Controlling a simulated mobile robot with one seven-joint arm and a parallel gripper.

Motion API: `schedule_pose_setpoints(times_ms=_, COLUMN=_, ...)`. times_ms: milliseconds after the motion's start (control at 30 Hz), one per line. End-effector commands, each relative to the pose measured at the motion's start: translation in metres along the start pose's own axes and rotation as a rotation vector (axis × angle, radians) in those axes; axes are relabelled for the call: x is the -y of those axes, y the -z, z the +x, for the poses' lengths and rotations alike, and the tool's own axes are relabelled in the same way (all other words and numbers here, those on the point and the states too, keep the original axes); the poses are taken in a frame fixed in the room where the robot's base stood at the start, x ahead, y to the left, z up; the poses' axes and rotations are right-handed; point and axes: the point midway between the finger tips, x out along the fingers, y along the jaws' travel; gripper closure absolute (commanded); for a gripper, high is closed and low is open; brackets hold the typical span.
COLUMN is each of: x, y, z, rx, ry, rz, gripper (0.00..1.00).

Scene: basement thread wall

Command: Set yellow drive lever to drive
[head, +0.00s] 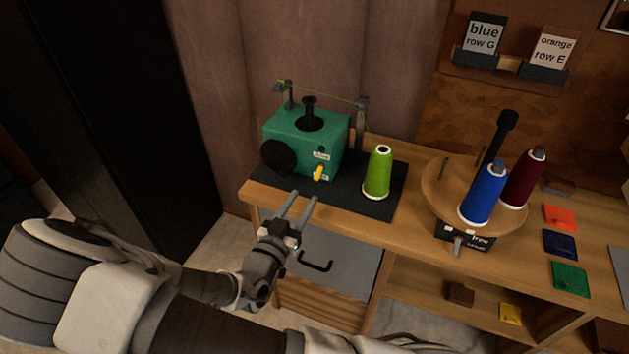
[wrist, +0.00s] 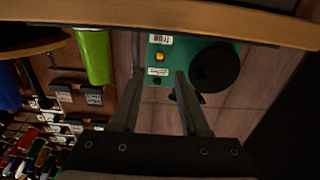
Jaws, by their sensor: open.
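The yellow drive lever (head: 318,172) sticks out of the front face of the green winder box (head: 337,135), between two small white labels. The lever also shows in the wrist view (wrist: 160,57), which is upside down, as a small yellow end between the labels. The upper label in the head view seems to read "drive"; the lever's exact setting is hard to tell. My gripper (head: 301,205) is open and empty, in front of and below the lever, apart from it. In the wrist view its two fingers (wrist: 157,88) point toward the green box.
A lime cone (head: 379,174) stands right of the box on a dark mat (head: 399,197). Further right a round wooden turntable (head: 437,196) holds blue (head: 484,195) and dark red (head: 524,178) cones. The bench edge and a grey drawer (head: 345,268) lie near my gripper.

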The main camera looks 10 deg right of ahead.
Motion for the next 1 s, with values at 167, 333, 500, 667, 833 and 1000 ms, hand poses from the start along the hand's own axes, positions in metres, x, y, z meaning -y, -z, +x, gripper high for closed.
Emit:
schedule_pose_setpoints(times_ms=167, x=-0.001, y=-0.001, z=0.039, rx=-0.002, ry=-0.003, rz=0.000, gripper=0.55)
schedule_pose_setpoints(times_ms=333, x=0.000, y=-0.001, z=0.066, rx=-0.001, ry=-0.001, rz=0.000, gripper=0.55)
schedule_pose_setpoints(times_ms=500, x=0.000, y=-0.001, z=0.079, rx=0.000, ry=0.000, rz=0.000, gripper=0.55)
schedule_pose_setpoints(times_ms=667, x=0.000, y=0.000, z=0.082, rx=0.000, ry=0.001, rz=0.000, gripper=0.55)
schedule_pose_setpoints(times_ms=833, x=0.000, y=0.000, z=0.081, rx=0.000, ry=0.001, rz=0.000, gripper=0.57)
schedule_pose_setpoints(times_ms=1000, x=0.000, y=0.000, z=0.081, rx=0.001, ry=0.001, rz=0.000, gripper=0.87)
